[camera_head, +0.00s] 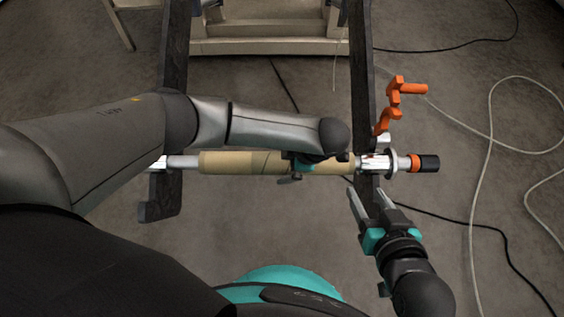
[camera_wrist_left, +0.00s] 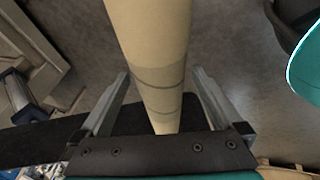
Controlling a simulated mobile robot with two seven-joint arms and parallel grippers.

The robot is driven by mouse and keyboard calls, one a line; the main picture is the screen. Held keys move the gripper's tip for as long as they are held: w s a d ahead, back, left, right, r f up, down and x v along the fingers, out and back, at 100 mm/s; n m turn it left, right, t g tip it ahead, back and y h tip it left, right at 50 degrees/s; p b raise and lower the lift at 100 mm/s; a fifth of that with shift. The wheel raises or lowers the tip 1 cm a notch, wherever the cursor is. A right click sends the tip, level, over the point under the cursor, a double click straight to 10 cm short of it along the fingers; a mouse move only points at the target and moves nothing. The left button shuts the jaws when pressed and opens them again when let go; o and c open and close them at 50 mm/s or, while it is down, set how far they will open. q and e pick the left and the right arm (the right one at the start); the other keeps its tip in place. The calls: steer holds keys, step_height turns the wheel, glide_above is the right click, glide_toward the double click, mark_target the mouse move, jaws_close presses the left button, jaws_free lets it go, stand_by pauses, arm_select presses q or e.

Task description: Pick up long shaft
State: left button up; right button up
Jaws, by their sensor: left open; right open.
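The long shaft (camera_head: 183,161) is a silvery bar lying across two dark stand arms, with a tan kraft roll (camera_head: 228,162) around its middle. Its right end has a metal collar (camera_head: 392,163) and an orange and black tip (camera_head: 428,163). My left gripper (camera_head: 289,180) is over the roll, its fingers partly hidden by its wrist. In the left wrist view the open fingers (camera_wrist_left: 160,78) stand on either side of the tan roll (camera_wrist_left: 155,40); contact cannot be told. My right gripper (camera_head: 366,196) is open and empty, just below the shaft near the right stand arm.
The dark left stand arm (camera_head: 172,70) and right stand arm (camera_head: 361,75) run toward a pale wooden frame (camera_head: 265,46). An orange handle (camera_head: 393,95) rises beside the right stand arm. White and black cables (camera_head: 474,190) lie on the floor at right.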

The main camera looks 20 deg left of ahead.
arm_select(q)
steer(key=shift+c, duration=0.2)
jaws_close()
stand_by(0.6)
steer(key=shift+w+r, duration=0.15)
